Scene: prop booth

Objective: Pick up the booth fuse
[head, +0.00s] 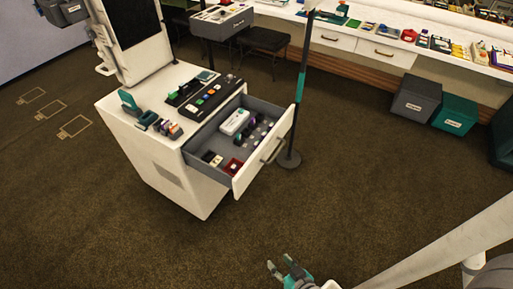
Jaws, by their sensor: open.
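My gripper (279,264), with teal and grey fingers, is open and empty at the bottom of the head view. It is over the carpet, well apart from the white cabinet (172,170). The cabinet's drawer (236,172) is pulled open. It holds a white box (235,121), a small red item (233,166), small black-and-white pieces (212,159) and several small dark pieces. Many small coloured items also sit on the cabinet top. I cannot tell which of these small things is the booth fuse.
The open drawer juts out towards the right. A thin post (299,90) on a round base stands just behind it. A long white counter (385,28) with many props runs along the back. A grey bin (416,99) and a teal bin (455,114) stand below. The carpet before the cabinet is clear.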

